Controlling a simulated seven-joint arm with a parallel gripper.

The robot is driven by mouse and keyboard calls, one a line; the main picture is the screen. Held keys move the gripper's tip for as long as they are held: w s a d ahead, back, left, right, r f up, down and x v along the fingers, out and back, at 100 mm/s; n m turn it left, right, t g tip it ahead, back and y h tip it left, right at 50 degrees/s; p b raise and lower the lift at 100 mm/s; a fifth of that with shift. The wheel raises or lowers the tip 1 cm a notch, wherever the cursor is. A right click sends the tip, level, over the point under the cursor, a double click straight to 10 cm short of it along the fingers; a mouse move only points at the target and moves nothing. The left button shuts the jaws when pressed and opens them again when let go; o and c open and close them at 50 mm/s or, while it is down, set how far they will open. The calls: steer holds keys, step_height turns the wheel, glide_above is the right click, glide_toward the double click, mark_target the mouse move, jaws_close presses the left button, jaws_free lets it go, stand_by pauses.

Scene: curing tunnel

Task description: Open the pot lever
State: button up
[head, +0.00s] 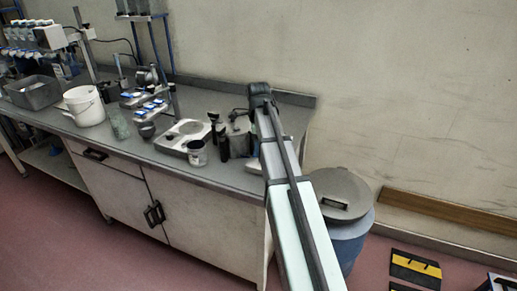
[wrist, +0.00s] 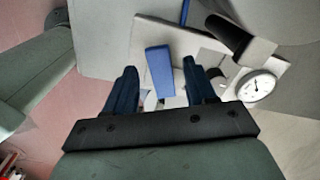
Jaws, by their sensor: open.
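In the wrist view a blue lever (wrist: 159,70) stands out over a pale flat plate. My gripper (wrist: 160,74) is open, with its two dark blue fingers on either side of the lever. I see gaps between the lever and both fingers. The lever's lower end and whatever it joins are partly hidden by the fingers and the gripper body. In the head view my arm covers this spot on the bench, so the lever and the pot cannot be made out there.
In the wrist view a round white gauge (wrist: 257,87) and a dark cylinder (wrist: 240,40) sit close on the right. In the head view a hotplate-like device (head: 185,135), a jar (head: 197,153) and a white bucket (head: 85,106) stand on the bench; a lidded bin (head: 342,190) stands right.

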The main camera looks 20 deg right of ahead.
steer(key=shift+f, duration=0.7)
jaws_close()
